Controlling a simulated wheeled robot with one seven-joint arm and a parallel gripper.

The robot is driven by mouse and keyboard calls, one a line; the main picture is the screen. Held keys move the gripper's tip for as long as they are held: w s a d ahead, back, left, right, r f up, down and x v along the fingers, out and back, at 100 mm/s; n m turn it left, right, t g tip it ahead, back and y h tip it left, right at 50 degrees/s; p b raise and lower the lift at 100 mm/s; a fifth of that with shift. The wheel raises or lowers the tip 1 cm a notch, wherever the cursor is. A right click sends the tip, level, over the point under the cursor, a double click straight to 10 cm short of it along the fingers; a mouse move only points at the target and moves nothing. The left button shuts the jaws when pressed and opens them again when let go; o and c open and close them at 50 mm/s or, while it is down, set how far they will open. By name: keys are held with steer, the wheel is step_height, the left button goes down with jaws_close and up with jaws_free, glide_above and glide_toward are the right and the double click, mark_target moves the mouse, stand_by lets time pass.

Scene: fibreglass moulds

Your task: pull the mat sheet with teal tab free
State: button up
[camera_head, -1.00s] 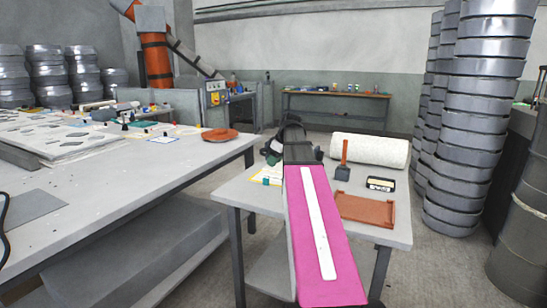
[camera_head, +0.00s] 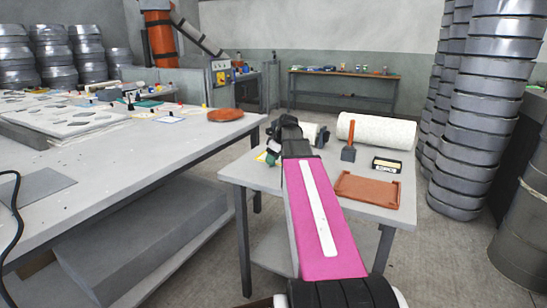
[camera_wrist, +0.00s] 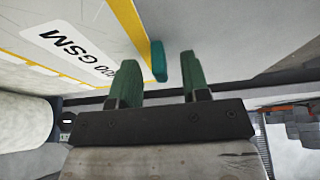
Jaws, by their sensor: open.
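The mat sheet (camera_wrist: 85,50) lies flat on the small grey table, pale with a yellow border and a printed label of which "GSM" is legible. Its teal tab (camera_wrist: 158,62) sticks out from the sheet's edge in the wrist view. My gripper (camera_wrist: 160,74) has two green fingers, apart, one on each side of the tab, with gaps to it. In the head view my gripper (camera_head: 272,156) is at the small table's left back, beside my pink arm. Only a sliver of the sheet (camera_head: 262,157) shows there; my gripper and arm hide most of it and the tab.
A white roll (camera_head: 375,131) lies at the small table's back. A brush with a red handle (camera_head: 349,145), a black-and-white box (camera_head: 387,165) and a red-brown tray (camera_head: 367,189) are right of my arm. A large work table (camera_head: 110,170) stands left, across a gap.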

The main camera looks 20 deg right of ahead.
steer(key=shift+c, duration=0.3)
jaws_close()
steer(key=shift+s+a, duration=4.4)
steer(key=shift+s, duration=0.05)
steer(key=shift+r, duration=0.15)
stand_by(0.5)
steer(key=shift+r, duration=2.35)
